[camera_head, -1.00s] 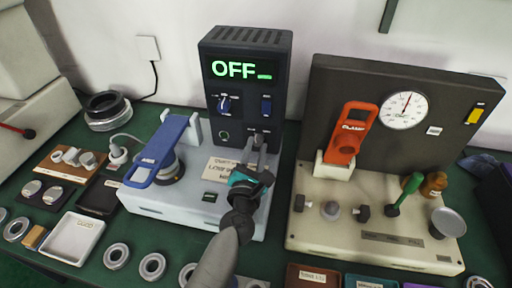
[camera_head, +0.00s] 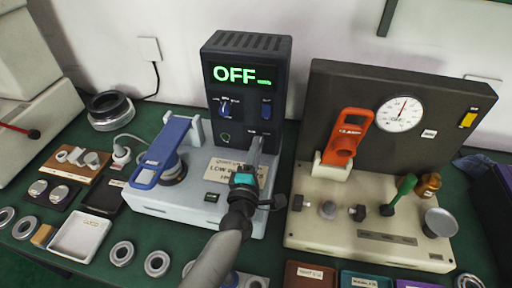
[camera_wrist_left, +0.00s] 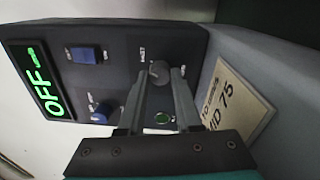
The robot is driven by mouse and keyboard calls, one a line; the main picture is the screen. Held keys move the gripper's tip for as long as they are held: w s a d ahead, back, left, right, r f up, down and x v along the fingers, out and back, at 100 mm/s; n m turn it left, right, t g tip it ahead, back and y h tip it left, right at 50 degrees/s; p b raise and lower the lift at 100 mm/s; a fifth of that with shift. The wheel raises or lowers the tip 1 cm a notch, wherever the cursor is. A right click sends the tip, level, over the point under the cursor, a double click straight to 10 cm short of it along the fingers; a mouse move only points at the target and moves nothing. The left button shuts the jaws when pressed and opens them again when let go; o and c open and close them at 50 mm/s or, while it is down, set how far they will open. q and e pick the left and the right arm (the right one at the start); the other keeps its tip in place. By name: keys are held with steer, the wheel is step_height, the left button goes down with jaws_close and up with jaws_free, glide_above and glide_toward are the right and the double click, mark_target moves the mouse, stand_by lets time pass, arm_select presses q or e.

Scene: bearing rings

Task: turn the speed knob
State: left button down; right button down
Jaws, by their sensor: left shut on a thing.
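The dark control box (camera_head: 247,42) stands at the back of the pale grey machine base (camera_head: 150,199). Its green display (camera_head: 240,74) reads OFF. My left gripper (camera_head: 257,142) is at the lower right of the panel, where it hides a small knob in the head view. In the left wrist view that grey knob (camera_wrist_left: 158,71) sits between the fingertips of my left gripper (camera_wrist_left: 161,78), which is shut on it. Its label is too small to read. A blue knob (camera_head: 224,106) and a blue switch (camera_head: 266,107) are above, and a green-ringed button (camera_head: 224,137) is to the left. My right gripper is not in view.
A blue lever (camera_head: 162,153) stands left of my left arm. A second machine with an orange clamp handle (camera_head: 348,136), a gauge (camera_head: 402,113) and a green lever (camera_head: 402,190) stands to the right. Trays and several bearing rings (camera_head: 122,253) lie along the front.

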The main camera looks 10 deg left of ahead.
arm_select(q)
steer(key=shift+m+p, duration=0.4)
steer(key=shift+m, duration=1.2)
steer(key=c, duration=0.6)
jaws_free()
steer(key=shift+s, duration=0.1)
steer(key=s, duration=1.5)
steer(key=shift+f+p, duration=0.3)
